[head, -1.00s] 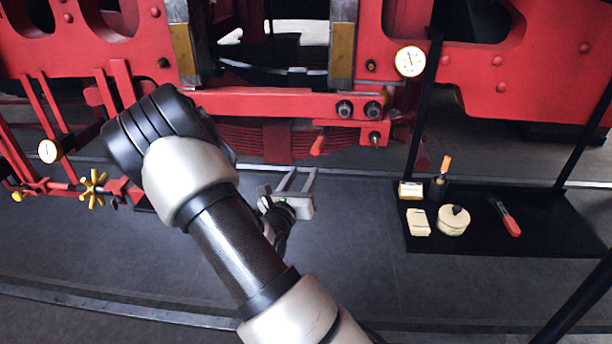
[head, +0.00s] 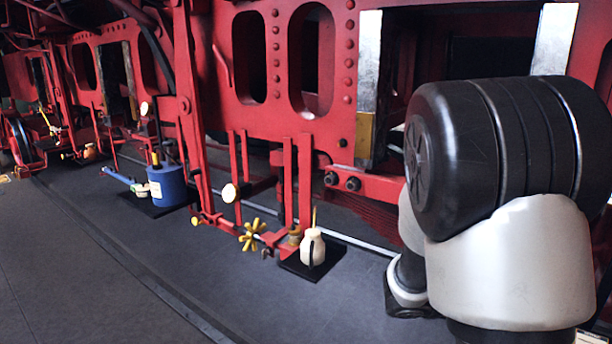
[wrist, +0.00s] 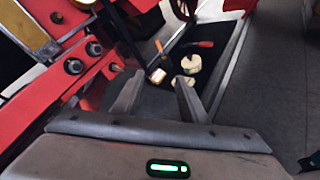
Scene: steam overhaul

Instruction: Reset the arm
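My gripper (wrist: 158,98) shows in the wrist view, its two fingers apart with nothing between them. Beyond the fingertips lies the black shelf (wrist: 222,58) with a round cream tin (wrist: 191,65), a small pale box (wrist: 158,76) and a red-handled tool (wrist: 204,44). In the head view my arm's elbow fills the right side and my gripper is hidden or out of frame.
The red locomotive frame (head: 262,110) runs along the back. The grey floor (head: 60,270) at front left is clear.

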